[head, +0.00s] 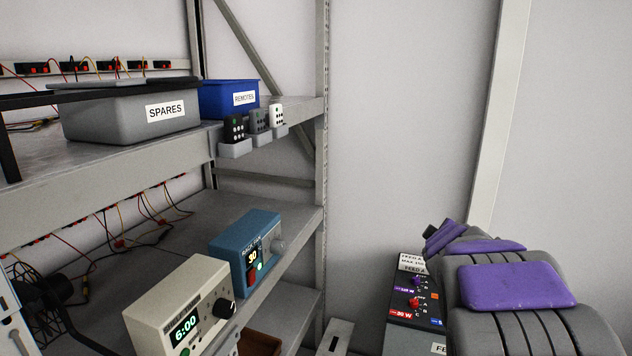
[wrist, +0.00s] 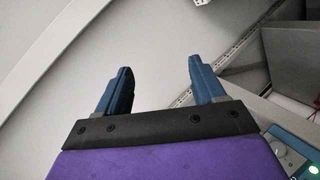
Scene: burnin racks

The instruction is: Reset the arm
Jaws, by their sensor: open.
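My gripper (wrist: 158,82) shows in the wrist view with its two blue fingers spread apart and nothing between them. Behind the fingers is plain grey wall. My arm, grey with purple pads, fills the lower right of the head view. The gripper's fingers cannot be made out in the head view.
A metal rack (head: 322,150) stands left, holding a SPARES bin (head: 115,118), a blue REMOTES bin (head: 215,98) and small remotes (head: 258,120). Below are a cream timer box (head: 170,305) and a blue timer box (head: 236,250). A dark control panel (head: 400,290) sits beside my arm.

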